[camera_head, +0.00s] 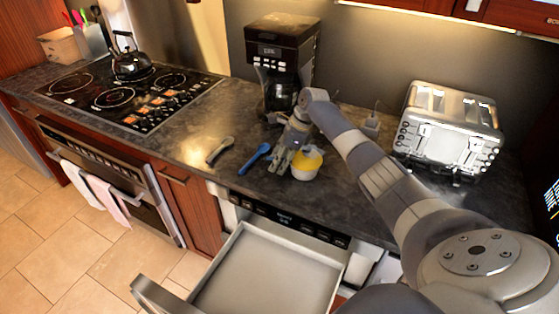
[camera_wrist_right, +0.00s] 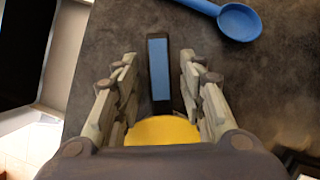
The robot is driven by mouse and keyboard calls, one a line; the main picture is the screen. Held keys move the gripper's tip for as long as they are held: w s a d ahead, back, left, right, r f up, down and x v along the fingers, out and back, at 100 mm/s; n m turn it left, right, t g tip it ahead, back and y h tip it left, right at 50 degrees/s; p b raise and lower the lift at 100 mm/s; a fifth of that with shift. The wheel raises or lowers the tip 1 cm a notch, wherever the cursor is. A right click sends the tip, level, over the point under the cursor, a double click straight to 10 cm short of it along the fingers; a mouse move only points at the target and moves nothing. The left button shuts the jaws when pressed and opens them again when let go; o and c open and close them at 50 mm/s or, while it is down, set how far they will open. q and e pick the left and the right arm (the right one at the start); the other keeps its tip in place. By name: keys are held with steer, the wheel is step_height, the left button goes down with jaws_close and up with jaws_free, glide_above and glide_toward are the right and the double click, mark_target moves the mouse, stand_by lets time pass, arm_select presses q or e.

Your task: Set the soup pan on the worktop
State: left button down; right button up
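The soup pan (camera_head: 306,163), small and pale with yellow soup in it, appears to stand upright on the dark worktop (camera_head: 200,130), near its front edge above the open drawer. My right gripper (camera_head: 280,163) is at the pan's left side. In the right wrist view, the pan's yellow soup (camera_wrist_right: 163,131) is partly hidden by the gripper's body. The pan's handle (camera_wrist_right: 158,72), dark with a blue top, lies between the parted fingers of the right gripper (camera_wrist_right: 158,80), with a gap on each side. My left gripper is not in view.
A blue spoon (camera_head: 254,158) and a grey spoon (camera_head: 218,150) lie left of the pan. A coffee maker (camera_head: 283,50) stands behind, a toaster (camera_head: 450,130) at right. The microwave drawer (camera_head: 270,270) is pulled open and empty below. A kettle (camera_head: 131,62) sits on the hob.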

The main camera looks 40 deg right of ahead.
steer(key=b+v, duration=0.1)
steer(key=v, duration=1.1)
steer(key=shift+r+b, duration=0.1)
steer(key=shift+b, duration=0.25)
